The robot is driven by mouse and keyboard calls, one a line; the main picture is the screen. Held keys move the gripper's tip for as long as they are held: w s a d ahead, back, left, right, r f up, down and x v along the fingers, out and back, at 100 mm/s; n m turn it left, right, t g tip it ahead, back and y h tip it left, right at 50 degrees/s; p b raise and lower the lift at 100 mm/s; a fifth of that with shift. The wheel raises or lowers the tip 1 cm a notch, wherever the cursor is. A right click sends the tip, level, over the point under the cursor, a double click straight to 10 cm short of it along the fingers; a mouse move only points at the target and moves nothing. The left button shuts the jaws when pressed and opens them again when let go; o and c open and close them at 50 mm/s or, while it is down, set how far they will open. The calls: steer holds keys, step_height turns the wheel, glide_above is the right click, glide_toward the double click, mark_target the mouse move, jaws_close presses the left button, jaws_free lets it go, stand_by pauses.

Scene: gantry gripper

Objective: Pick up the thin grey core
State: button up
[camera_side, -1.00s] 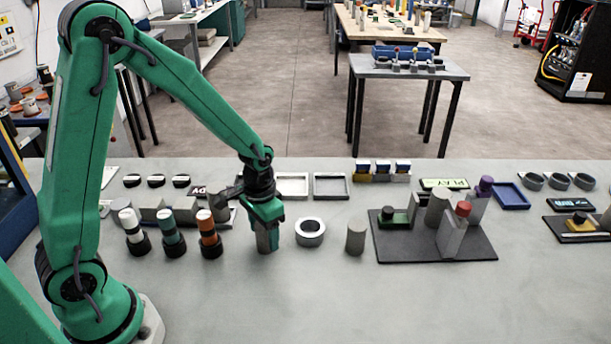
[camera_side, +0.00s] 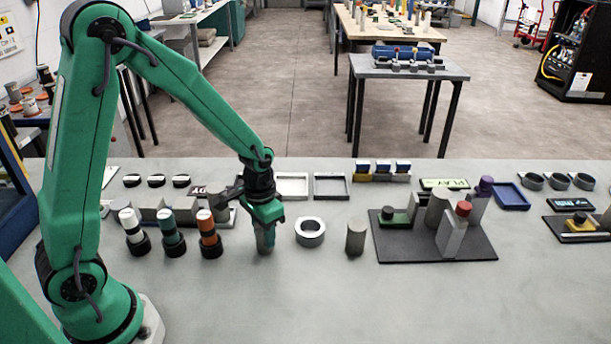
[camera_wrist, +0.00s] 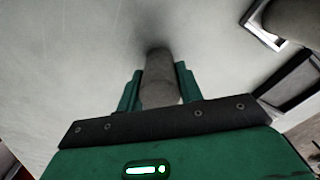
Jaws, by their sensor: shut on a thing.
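The thin grey core (camera_side: 265,241) stands upright on the grey table, left of a light grey ring. My gripper (camera_side: 265,224) is over it with the jaws around its upper part. In the wrist view the core (camera_wrist: 159,76) sits between the two green fingers of my gripper (camera_wrist: 159,88), which are shut on it. The core's top is partly hidden by the gripper in the side view. Its lower end appears at or very near the table top; I cannot tell if there is a gap.
The grey ring (camera_side: 310,232) is close on the right, then a grey cylinder (camera_side: 356,238) and a dark board (camera_side: 440,246) with blocks. An orange-banded cylinder (camera_side: 208,228) stands close on the left. Shallow trays (camera_side: 331,187) lie behind. The front of the table is clear.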

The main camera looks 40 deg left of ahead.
steer(key=shift+r, duration=0.2)
steer(key=shift+r, duration=0.5)
step_height(320, 180, up, 3)
steer(key=s+d+r, duration=0.6)
steer(key=d, duration=0.4)
steer(key=shift+r, duration=0.3)
steer(key=shift+w, duration=0.1)
steer(key=w+a+n, duration=0.2)
steer(key=w+n, duration=0.6)
steer(key=n, duration=0.1)
steer(key=w+a+f+n, duration=0.1)
steer(key=w+a+n, duration=0.2)
steer(key=w+n, duration=0.5)
steer(key=shift+a+f+n, duration=0.2)
steer(key=shift+a+n, duration=0.05)
steer(key=shift+n, duration=0.35)
